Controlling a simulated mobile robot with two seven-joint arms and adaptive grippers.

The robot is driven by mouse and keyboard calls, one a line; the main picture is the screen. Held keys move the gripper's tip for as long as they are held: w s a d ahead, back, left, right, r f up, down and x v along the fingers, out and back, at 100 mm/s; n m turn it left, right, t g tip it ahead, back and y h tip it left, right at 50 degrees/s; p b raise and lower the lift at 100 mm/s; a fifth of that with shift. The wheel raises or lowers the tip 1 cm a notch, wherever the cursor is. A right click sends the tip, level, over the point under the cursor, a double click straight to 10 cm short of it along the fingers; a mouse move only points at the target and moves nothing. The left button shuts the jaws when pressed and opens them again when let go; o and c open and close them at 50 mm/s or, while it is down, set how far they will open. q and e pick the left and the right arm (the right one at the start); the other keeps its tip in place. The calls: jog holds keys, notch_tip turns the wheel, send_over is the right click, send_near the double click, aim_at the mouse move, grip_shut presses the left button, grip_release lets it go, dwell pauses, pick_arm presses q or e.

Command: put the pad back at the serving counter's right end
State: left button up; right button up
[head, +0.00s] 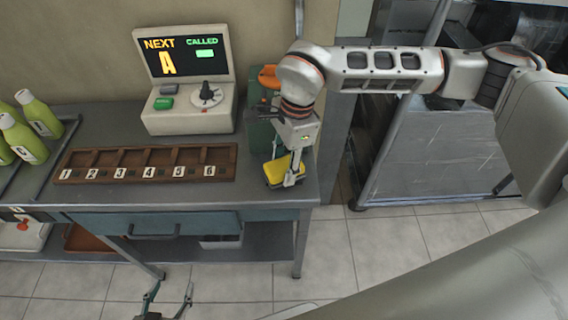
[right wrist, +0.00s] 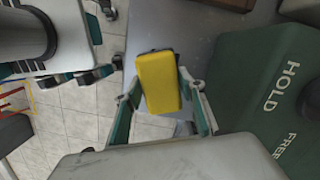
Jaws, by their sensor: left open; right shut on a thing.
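The yellow pad (head: 278,171) is at the right end of the grey serving counter (head: 218,192), near its front corner. My right gripper (head: 287,179) points down and is shut on the pad. In the right wrist view the pad (right wrist: 158,82) sits between the two fingers of the right gripper (right wrist: 162,98). I cannot tell whether the pad touches the counter top or hangs just above it. My left gripper (head: 168,301) is open and empty, low in front of the counter over the floor.
A green box (right wrist: 262,85) marked HOLD and FREE stands close behind the pad. A wooden rack (head: 148,163) with slots numbered 1 to 6 lies left of the pad. A display console (head: 188,85) stands behind it. Green bottles (head: 25,135) stand far left.

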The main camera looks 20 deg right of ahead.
pick_arm(q)
jog(key=shift+f, duration=0.15)
pick_arm(e)
jog(key=shift+f, duration=0.1)
pick_arm(q)
jog(key=shift+s+f, duration=0.2)
jog(key=shift+f, duration=0.15)
pick_arm(e)
jog(key=shift+f, duration=0.35)
jog(key=o, duration=1.3)
pick_arm(q)
jog(key=shift+r, duration=0.1)
pick_arm(e)
jog(key=shift+r, duration=0.1)
notch_tip(320, 180, up, 12)
jog(key=d, duration=0.1)
jog(key=shift+d, duration=0.4)
